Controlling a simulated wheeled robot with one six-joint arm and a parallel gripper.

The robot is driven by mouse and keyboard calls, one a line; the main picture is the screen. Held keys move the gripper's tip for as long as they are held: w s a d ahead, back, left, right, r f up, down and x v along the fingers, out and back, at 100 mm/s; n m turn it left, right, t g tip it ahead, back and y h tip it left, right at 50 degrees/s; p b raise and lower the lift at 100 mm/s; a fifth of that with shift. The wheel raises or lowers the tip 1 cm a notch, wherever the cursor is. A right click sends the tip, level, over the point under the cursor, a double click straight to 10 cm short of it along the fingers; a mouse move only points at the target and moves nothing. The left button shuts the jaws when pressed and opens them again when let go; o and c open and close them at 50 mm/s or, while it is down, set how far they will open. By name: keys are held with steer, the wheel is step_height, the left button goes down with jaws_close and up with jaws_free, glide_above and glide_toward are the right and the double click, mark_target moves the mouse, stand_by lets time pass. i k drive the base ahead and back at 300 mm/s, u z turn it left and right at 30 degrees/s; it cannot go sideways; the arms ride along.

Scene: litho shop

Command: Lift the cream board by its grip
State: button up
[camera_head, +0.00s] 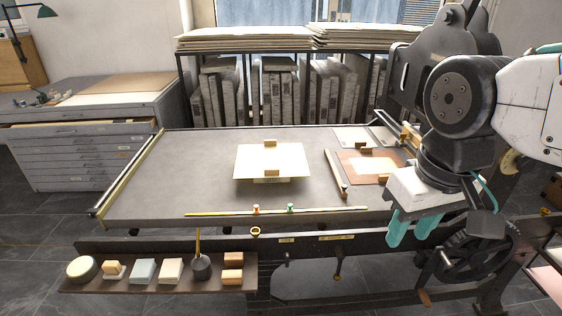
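A brown board with a pale sheet (371,166) and a wooden bar (337,172) lie to the right. A yellow strip (225,213) with orange and green knobs lies along the bed's front edge. A shelf (75,287) holds sponges and blocks. The bed's left part (180,170) is clear.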

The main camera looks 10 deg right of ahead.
mark_target(270, 159)
steer(key=z, duration=0.25)
steer(key=i, duration=1.05)
steer(key=u, duration=0.5)
